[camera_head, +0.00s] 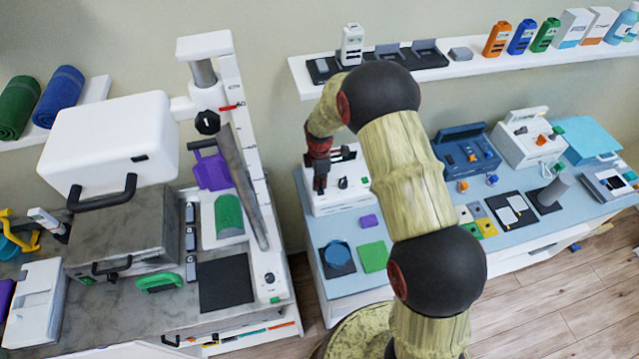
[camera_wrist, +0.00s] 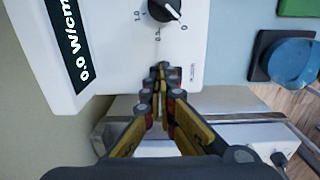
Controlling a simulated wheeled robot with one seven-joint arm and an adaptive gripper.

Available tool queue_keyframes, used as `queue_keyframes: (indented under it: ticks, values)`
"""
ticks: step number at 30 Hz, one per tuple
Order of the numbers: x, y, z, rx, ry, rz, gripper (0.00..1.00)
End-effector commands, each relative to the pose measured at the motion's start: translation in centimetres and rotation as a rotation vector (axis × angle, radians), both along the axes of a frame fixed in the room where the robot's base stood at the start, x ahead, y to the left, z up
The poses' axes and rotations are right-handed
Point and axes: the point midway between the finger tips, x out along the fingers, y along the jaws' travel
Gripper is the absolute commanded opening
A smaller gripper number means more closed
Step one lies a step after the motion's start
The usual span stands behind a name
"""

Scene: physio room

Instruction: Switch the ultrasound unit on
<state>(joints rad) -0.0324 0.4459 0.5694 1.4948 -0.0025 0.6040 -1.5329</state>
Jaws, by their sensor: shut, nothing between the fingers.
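The ultrasound unit (camera_head: 335,203) is a white box at the left end of the blue-topped table in the head view. In the wrist view its white front panel (camera_wrist: 105,70) fills the upper left, with a dark display (camera_wrist: 68,35) reading "0.0 W/cm". A black dial (camera_wrist: 163,9) with a white pointer and scale marks sits at the top. My gripper (camera_wrist: 162,70) is shut and empty, its tips over the panel below the dial. I cannot tell whether they touch it. In the head view my gripper (camera_head: 320,188) is in front of the unit's left part.
A blue round object (camera_head: 337,250) on a black pad, a green pad (camera_head: 373,256) and a purple block (camera_head: 369,221) lie in front of the unit. A wall shelf (camera_head: 470,67) runs above. Other devices, including a dark blue one (camera_head: 466,150), stand to the right.

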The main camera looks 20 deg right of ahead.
Motion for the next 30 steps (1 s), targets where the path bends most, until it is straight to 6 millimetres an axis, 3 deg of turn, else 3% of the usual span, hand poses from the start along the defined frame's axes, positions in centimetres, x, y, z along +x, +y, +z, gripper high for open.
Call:
queue_keyframes:
  ticks: [6,20,30]
  values:
    - [0.2,0.0,-0.6,0.0,0.096,0.0,0.0]
    - [0.2,0.0,-0.9,0.0,0.098,0.0,0.0]
    - [-1.1,0.0,-0.9,0.0,0.104,0.0,0.0]
